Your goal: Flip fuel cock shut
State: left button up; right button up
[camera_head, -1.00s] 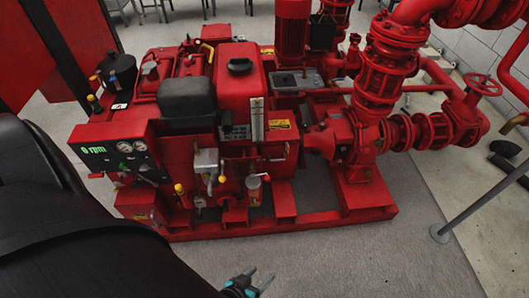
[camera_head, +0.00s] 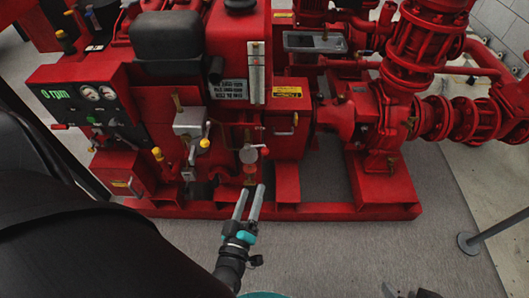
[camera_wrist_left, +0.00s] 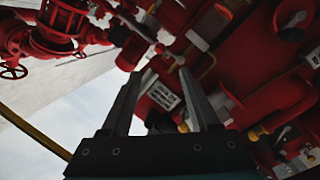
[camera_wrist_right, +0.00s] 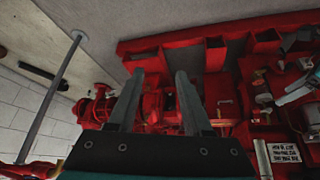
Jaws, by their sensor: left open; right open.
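A small grey bowl-shaped fitting (camera_head: 248,155) with a brass lower end (camera_head: 250,181) and a red-tipped lever (camera_head: 264,152) is on the red pumpset's front in the head view. It may hold the fuel cock, but I cannot tell surely. My left gripper (camera_head: 250,190) is open and empty, its fingertips just below this fitting; contact is unclear. The left wrist view shows its spread fingers (camera_wrist_left: 160,90) facing the pumpset. My right gripper (camera_wrist_right: 158,76) is open and empty in the right wrist view, away from the fitting. Only a dark bit shows at the head view's bottom edge.
A grey control box (camera_head: 190,122) with yellow-knobbed levers sits left of the fitting. The gauge panel (camera_head: 90,97) is further left. The red base rail (camera_head: 330,212) runs along the floor in front. Bare floor (camera_head: 330,255) lies before it; a grey post (camera_head: 490,232) stands right.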

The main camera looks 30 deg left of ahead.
pick_arm(q)
jog(key=b, duration=0.2)
send_near(264, 153)
jog(key=x, duration=0.6)
jog(key=b+x, duration=0.1)
jog(key=x, duration=0.1)
jog(key=b+x, duration=0.1)
jog(key=x, duration=0.1)
jog(key=shift+f, duration=0.3)
jog(key=shift+w+a+b, duration=0.2)
jog(key=shift+w+b, duration=0.15)
jog(key=shift+w, duration=0.1)
pick_arm(e)
jog(key=w+a+r+t+y, duration=0.1)
jog(key=w+a+t+y, duration=0.3)
jog(key=a+t, duration=0.4)
jog(key=shift+w+a+r+y, duration=0.2)
jog(key=shift+a+r+y, duration=0.1)
jog(key=shift+a, duration=0.25)
pick_arm(q)
jog(key=shift+c, duration=0.3)
jog(key=shift+r, duration=0.1)
grip_shut()
